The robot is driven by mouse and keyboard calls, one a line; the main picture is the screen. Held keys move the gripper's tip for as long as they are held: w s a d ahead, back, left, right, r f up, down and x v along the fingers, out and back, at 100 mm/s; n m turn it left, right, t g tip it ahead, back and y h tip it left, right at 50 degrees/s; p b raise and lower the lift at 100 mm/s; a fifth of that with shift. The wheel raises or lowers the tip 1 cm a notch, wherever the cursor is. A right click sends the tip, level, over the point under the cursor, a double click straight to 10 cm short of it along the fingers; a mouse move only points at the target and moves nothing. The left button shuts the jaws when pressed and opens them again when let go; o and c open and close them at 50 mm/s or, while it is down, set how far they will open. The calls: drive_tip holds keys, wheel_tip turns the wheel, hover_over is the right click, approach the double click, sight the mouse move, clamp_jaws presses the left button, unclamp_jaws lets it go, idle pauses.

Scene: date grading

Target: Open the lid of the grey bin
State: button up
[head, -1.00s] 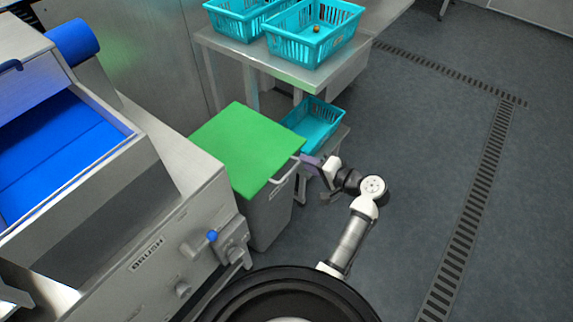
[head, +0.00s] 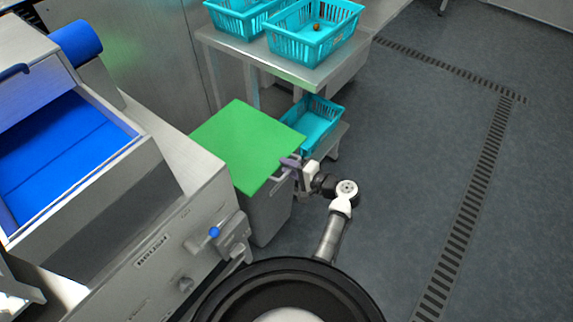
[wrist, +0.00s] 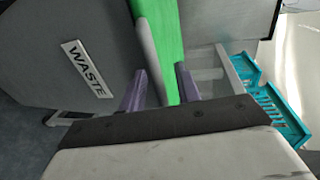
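The grey bin (head: 268,217) stands beside the brush machine, its flat green lid (head: 245,143) shut on top. A pale bar handle (head: 279,184) sticks out from the lid's front right edge. In the wrist view, the bin's side (wrist: 60,50) carries a WASTE label, and the lid (wrist: 168,40) and handle (wrist: 149,58) appear edge-on. My gripper (head: 289,165) is at the handle. Its two purple fingers (wrist: 160,88) are apart, with the handle and lid edge showing between them. Whether a finger touches the handle I cannot tell.
The brush machine (head: 150,262) stands close on the left. Behind the bin, a steel table (head: 305,76) holds teal baskets (head: 310,42), and another teal basket (head: 318,122) sits lower down. The floor to the right is clear, with a drain grate (head: 470,205).

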drive_tip(key=shift+w+a+f, duration=0.1)
drive_tip(key=shift+w+a, duration=0.2)
drive_tip(key=shift+a, duration=0.1)
clamp_jaws()
